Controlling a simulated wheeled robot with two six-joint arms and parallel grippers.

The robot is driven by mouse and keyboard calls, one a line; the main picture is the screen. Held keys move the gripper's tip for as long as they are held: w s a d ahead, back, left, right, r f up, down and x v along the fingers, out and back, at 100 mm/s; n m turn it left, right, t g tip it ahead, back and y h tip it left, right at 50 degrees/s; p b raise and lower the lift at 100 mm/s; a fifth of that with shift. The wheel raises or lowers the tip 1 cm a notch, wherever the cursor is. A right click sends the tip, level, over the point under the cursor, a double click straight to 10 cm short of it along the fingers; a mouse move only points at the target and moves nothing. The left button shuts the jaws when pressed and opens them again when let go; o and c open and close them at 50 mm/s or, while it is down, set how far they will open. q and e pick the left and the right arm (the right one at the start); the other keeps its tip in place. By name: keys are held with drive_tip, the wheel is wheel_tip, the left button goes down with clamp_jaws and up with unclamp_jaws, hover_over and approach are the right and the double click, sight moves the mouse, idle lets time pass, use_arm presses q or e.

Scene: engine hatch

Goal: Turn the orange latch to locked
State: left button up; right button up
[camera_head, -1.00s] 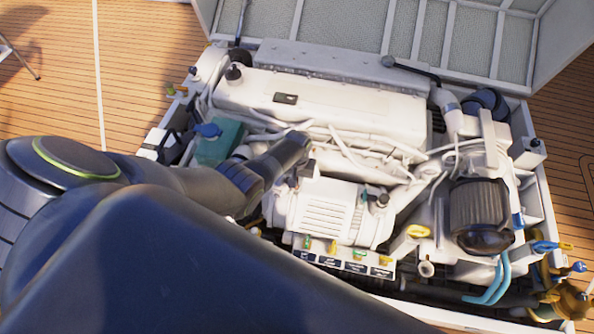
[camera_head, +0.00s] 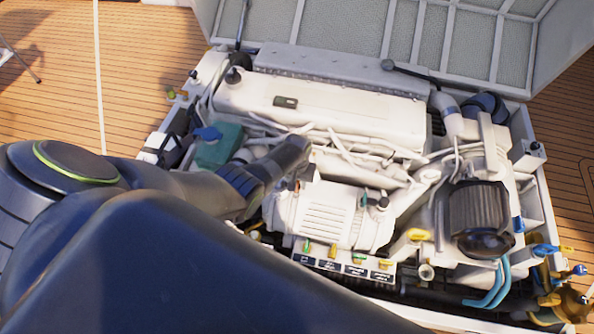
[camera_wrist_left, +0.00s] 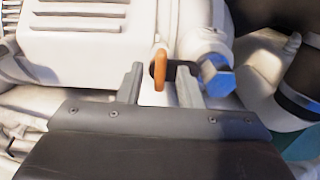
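The orange latch (camera_wrist_left: 160,70) shows in the left wrist view as a slim orange handle standing upright in the picture, with a dark part behind it. My left gripper (camera_wrist_left: 160,77) is open, with one grey finger on each side of the latch. Small gaps show between the fingers and the handle, so it does not look gripped. My right gripper is not in view.
A blue hex fitting (camera_wrist_left: 215,77) sits just right of the right finger. A white ribbed housing (camera_head: 325,212) is close by, with a labelled row of small valves (camera_head: 343,263) below it. A teal container (camera_head: 220,148) stands at the left of the engine bay.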

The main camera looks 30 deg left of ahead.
use_arm(q)
wheel_tip(320, 180, up, 7)
drive_tip(key=p, duration=0.4)
drive_tip(key=shift+f, duration=0.2)
wheel_tip(320, 180, up, 11)
drive_tip(key=p, duration=0.3)
drive_tip(key=shift+f, duration=0.15)
